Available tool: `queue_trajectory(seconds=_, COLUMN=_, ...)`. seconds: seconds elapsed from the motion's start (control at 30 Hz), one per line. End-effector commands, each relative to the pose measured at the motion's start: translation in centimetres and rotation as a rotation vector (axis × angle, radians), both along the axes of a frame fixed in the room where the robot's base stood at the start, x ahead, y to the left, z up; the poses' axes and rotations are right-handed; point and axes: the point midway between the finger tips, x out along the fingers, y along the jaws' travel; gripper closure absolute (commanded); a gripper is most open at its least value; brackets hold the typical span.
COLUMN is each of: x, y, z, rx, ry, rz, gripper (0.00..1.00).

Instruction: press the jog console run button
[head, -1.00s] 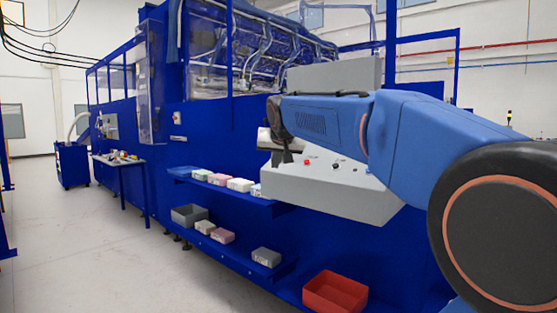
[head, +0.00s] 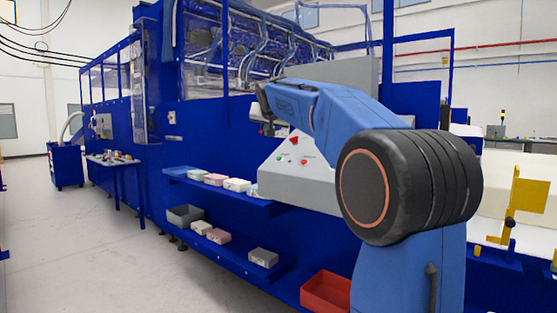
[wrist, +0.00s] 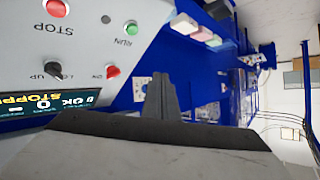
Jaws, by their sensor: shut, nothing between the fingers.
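The jog console is a sloped light-grey panel, seen in the head view (head: 318,185) and filling the upper left of the wrist view (wrist: 85,45). Its green run button (wrist: 131,28) lies beside an upside-down "RUN" label. A red stop button (wrist: 55,7) is to its left; a black button (wrist: 54,68) and a smaller red button (wrist: 113,71) are below. A dark display (wrist: 45,105) shows upside-down text that reads like "STOPPED". My gripper (wrist: 160,80) is shut and empty, apart from the run button in the picture. In the head view its fingers are small and unclear.
A blue shelf (head: 225,193) with small boxes is left of the console. A lower shelf holds a grey bin (head: 186,215) and a red bin (head: 325,291) stands below. The large blue machine (head: 215,125) rises behind. The floor at left (head: 100,255) is clear.

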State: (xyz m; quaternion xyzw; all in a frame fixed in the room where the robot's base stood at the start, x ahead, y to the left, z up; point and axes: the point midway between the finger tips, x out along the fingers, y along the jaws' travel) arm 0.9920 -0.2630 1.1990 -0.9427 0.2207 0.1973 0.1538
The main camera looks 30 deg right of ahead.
Motion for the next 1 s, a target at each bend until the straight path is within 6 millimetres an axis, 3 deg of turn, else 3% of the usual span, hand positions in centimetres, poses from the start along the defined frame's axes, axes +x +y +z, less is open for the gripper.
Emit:
queue_trajectory(seconds=0.27, x=0.3, y=-0.8, z=-1.4, rx=0.001, ry=0.002, rz=0.0, gripper=1.0)
queue_trajectory(seconds=0.73, x=1.2, y=-3.5, z=-6.1, rx=0.0, ry=0.002, rz=-0.001, gripper=1.0)
queue_trajectory(seconds=1.0, x=1.5, y=-4.2, z=-7.4, rx=0.0, ry=0.001, rz=-0.001, gripper=1.0)
